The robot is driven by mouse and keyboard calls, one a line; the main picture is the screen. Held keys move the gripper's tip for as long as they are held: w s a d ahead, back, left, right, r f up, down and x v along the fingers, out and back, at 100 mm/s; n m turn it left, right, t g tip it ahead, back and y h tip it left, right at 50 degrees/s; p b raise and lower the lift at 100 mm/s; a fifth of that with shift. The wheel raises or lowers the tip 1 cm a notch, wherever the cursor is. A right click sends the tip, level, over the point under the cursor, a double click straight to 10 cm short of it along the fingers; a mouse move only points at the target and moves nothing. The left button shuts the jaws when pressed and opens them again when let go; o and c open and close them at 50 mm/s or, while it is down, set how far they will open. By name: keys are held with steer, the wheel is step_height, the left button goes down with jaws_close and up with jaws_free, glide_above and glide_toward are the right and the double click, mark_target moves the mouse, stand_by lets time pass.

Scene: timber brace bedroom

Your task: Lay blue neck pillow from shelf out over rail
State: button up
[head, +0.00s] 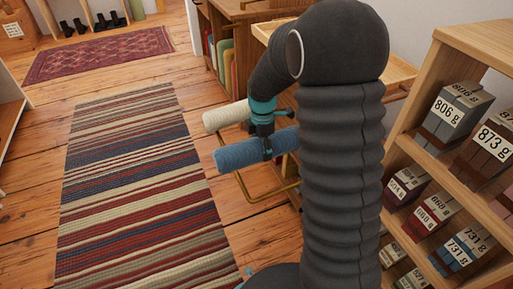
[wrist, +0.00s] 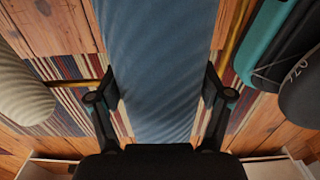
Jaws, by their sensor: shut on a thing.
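The blue neck pillow (head: 245,150) is a ribbed blue roll. It also fills the middle of the wrist view (wrist: 165,60). My gripper (head: 266,152) is above it in the head view. In the wrist view its fingers (wrist: 160,100) are on either side of the pillow, shut on it. A brass rail (head: 262,197) juts out below the pillow in the head view. Parts of the rail show beside the pillow in the wrist view (wrist: 233,38). I cannot tell whether pillow and rail touch. My arm hides part of the rail and the area behind it.
A cream roll (head: 226,116) lies just behind the blue pillow; it is at left in the wrist view (wrist: 22,95). A wooden shelf (head: 425,80) with weight-labelled blocks stands at right. A striped rug (head: 130,180) covers clear floor at left. A wooden cabinet (head: 235,25) stands behind.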

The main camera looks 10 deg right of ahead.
mark_target(270, 137)
steer(key=shift+w+d+f, duration=0.1)
steer(key=shift+d+f, duration=0.2)
steer(key=shift+d, duration=0.25)
steer(key=shift+w+d+f+b, duration=0.1)
steer(key=shift+d+f+b, duration=0.35)
steer(key=shift+f, duration=0.2)
steer(key=shift+w+d+f+b, duration=0.1)
steer(key=shift+d+f+b, duration=0.3)
steer(key=shift+f, duration=0.25)
steer(key=o, duration=1.1)
step_height(270, 137, up, 8)
steer(key=shift+f, duration=0.25)
